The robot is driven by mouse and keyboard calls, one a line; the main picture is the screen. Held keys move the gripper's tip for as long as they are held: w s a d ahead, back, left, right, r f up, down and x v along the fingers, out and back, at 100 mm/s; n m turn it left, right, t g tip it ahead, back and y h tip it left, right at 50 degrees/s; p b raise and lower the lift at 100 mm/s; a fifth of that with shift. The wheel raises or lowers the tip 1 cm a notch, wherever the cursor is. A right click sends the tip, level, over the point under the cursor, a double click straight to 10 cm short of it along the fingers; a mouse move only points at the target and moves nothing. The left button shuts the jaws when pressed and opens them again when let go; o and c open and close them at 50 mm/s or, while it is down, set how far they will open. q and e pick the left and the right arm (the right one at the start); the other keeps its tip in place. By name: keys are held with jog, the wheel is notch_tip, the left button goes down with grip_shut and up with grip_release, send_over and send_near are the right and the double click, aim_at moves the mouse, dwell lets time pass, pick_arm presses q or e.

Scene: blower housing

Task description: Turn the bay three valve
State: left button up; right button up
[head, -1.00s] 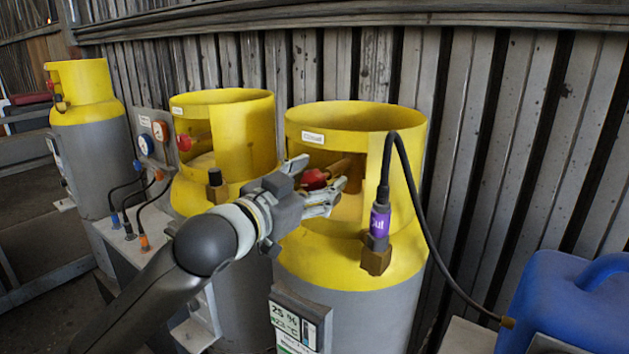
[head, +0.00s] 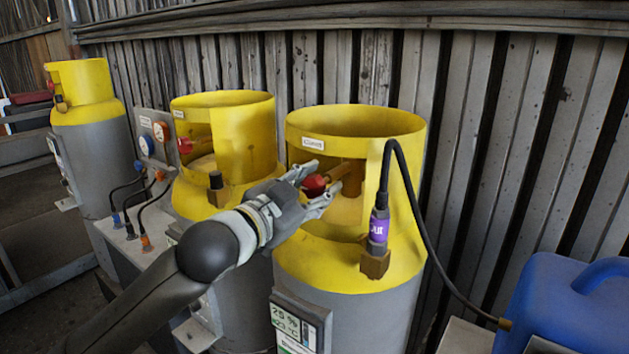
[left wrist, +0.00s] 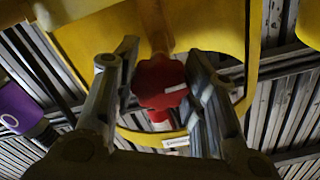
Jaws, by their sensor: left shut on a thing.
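The red valve knob (head: 315,184) of the nearest yellow-and-grey cylinder (head: 345,275) sits inside the opening of its yellow collar, on a brass stem. My left gripper (head: 318,190) reaches in from the left and is shut on this knob, one finger on each side. In the left wrist view the red knob (left wrist: 160,84) sits between the two fingers (left wrist: 162,92), with a pale mark on its face. The fingers partly hide the knob in the head view. My right gripper is not in view.
A black hose with a purple-labelled connector (head: 379,226) stands on the right of this cylinder's opening. A second cylinder (head: 250,140) with a red valve stands to its left, and another farther left. A blue canister (head: 565,305) is at the lower right. A corrugated wall is behind.

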pick_arm(q)
jog(key=m+p, duration=0.2)
jog(key=m, duration=0.2)
jog(key=shift+r+m, duration=0.1)
jog(key=shift+m, duration=0.3)
jog(key=m+p, duration=0.3)
jog(key=m, duration=0.2)
jog(key=m+p, duration=0.3)
jog(key=m, duration=0.2)
jog(key=shift+m, duration=0.3)
jog(key=shift+m+p, duration=0.95)
jog(key=shift+m, duration=0.65)
jog(key=shift+f+m, duration=0.2)
jog(key=shift+m, duration=0.1)
jog(key=o, duration=1)
jog(key=shift+o, duration=0.2)
